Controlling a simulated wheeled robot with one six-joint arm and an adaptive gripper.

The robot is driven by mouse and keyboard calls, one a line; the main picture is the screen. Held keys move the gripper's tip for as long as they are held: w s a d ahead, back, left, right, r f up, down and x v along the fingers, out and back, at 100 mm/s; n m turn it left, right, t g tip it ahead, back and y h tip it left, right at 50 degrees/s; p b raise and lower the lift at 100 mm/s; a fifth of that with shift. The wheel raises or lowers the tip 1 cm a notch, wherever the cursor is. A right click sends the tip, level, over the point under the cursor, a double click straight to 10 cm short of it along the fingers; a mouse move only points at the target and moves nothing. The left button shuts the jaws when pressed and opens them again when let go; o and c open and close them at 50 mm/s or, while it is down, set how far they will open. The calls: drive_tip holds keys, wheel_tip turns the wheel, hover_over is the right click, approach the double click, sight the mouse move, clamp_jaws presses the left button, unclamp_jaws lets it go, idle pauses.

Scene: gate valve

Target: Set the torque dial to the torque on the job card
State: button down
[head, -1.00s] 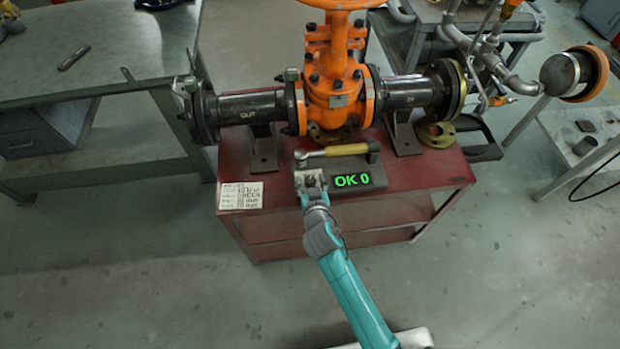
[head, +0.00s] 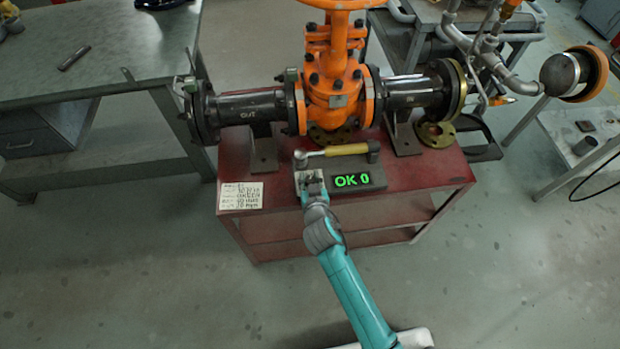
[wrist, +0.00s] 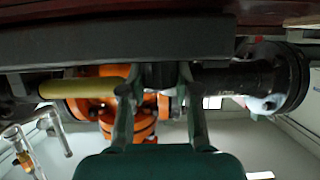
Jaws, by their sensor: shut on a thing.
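The dial's markings cannot be seen. The white job card (head: 240,196) lies to the left on the bench; its handwriting is too small to read surely.
A torque wrench with a yellow handle (head: 345,150) lies along the box's back edge. Behind it stands the orange gate valve (head: 335,85) with dark flanged pipes. A brass flange (head: 436,135) lies at the right. The red bench top (head: 425,190) is clear right of the box.

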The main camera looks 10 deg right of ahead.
drive_tip(key=shift+d+n+y, duration=0.1)
drive_tip(key=shift+n+y, duration=0.5)
drive_tip(key=shift+y, duration=0.1)
drive_tip(key=shift+n+g+y, duration=0.5)
drive_tip(key=shift+n+y, duration=1.1)
drive_tip(key=shift+y, duration=0.3)
drive_tip(key=shift+n+g+y, duration=1.2)
drive_tip(key=shift+n+y, duration=0.8)
drive_tip(key=shift+n, duration=0.1)
drive_tip(key=c, duration=0.8)
unclamp_jaws()
drive_tip(key=v, duration=1.2)
